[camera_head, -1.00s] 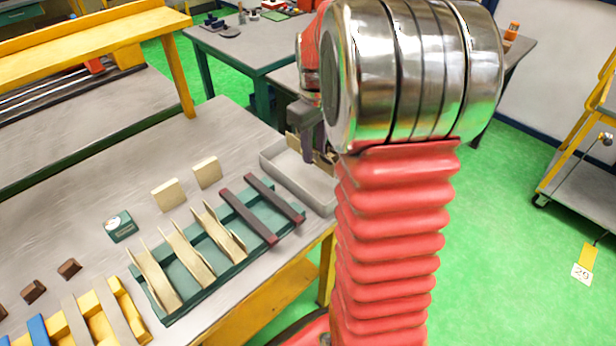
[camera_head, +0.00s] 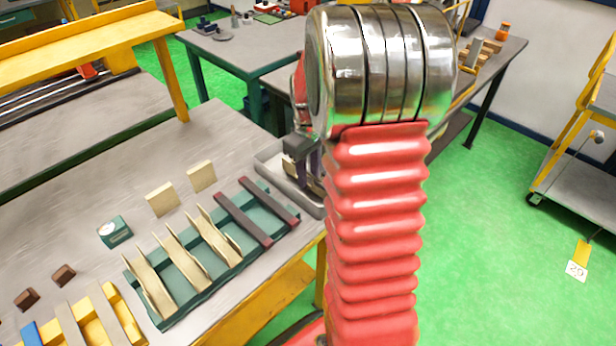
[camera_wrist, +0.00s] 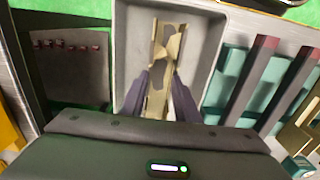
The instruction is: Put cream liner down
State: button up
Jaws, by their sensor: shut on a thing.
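My gripper (camera_wrist: 161,97) is shut on a cream liner (camera_wrist: 155,103), a folded strip held lengthwise between the dark fingers. In the wrist view the liner is over the inside of a grey tray (camera_wrist: 204,80); whether it touches the tray's floor I cannot tell. In the head view my gripper (camera_head: 308,170) is low at the tray (camera_head: 268,163) on the bench's far right corner, and my red arm hides part of the tray and the liner.
A green rack (camera_head: 189,298) beside the tray holds several cream liners and two dark bars (camera_head: 243,220). Two cream blocks (camera_head: 162,199), a small green box (camera_head: 115,231) and a yellow rack (camera_head: 125,318) stand on the grey bench (camera_head: 100,185).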

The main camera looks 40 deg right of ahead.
aim_at(308, 181)
jog(key=shift+f, duration=0.75)
jog(key=shift+f, duration=0.1)
jog(key=o, duration=0.8)
notch_tip(308, 181, up, 12)
dwell(0.5)
